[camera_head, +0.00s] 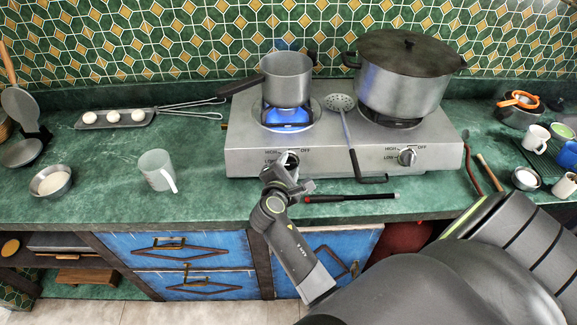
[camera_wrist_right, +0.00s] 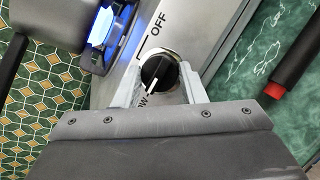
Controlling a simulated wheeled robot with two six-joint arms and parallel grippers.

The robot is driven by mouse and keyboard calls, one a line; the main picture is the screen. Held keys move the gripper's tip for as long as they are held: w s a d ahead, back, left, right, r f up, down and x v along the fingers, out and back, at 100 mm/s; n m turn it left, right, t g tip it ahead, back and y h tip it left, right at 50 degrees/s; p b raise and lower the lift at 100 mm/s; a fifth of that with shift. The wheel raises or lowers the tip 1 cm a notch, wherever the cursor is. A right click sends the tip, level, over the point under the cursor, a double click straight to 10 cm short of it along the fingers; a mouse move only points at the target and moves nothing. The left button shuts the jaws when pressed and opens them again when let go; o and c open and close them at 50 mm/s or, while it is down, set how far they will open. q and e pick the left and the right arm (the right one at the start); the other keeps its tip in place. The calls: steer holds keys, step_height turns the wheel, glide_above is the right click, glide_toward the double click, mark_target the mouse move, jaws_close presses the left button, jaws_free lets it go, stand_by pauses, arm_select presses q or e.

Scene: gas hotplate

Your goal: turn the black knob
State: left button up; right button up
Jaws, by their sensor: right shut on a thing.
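The black knob (camera_wrist_right: 158,70) is on the front of the steel gas hotplate (camera_head: 340,162), below its left burner. In the right wrist view its white line points toward the partly hidden LOW mark, away from OFF. My right gripper (camera_wrist_right: 161,88) has one finger on each side of the knob and is shut on it. In the head view the right gripper (camera_head: 285,171) covers part of this knob. A blue flame (camera_head: 287,117) burns under the small pot (camera_head: 287,79). My left gripper is not in view.
A second knob (camera_head: 407,157) is at the hotplate's right, below a large lidded pot (camera_head: 402,82). A slotted spoon (camera_head: 350,135) leans over the front. A red-and-black rod (camera_head: 350,197) lies just right of my gripper. A clear cup (camera_head: 157,170) stands left on the green counter (camera_head: 222,190).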

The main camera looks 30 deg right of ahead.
steer(key=shift+m, duration=0.3)
steer(key=shift+r+m, duration=0.1)
steer(key=shift+m, duration=0.4)
steer(key=m+g+p, duration=0.1)
steer(key=m, duration=0.2)
steer(key=shift+w+r+g, duration=0.1)
steer(key=shift+g, duration=0.2)
steer(key=m, duration=0.2)
steer(key=m+g+p, duration=0.1)
steer(key=m, duration=0.1)
steer(key=shift+m+g+y, duration=0.3)
steer(key=shift+y, duration=0.1)
steer(key=o, duration=1)
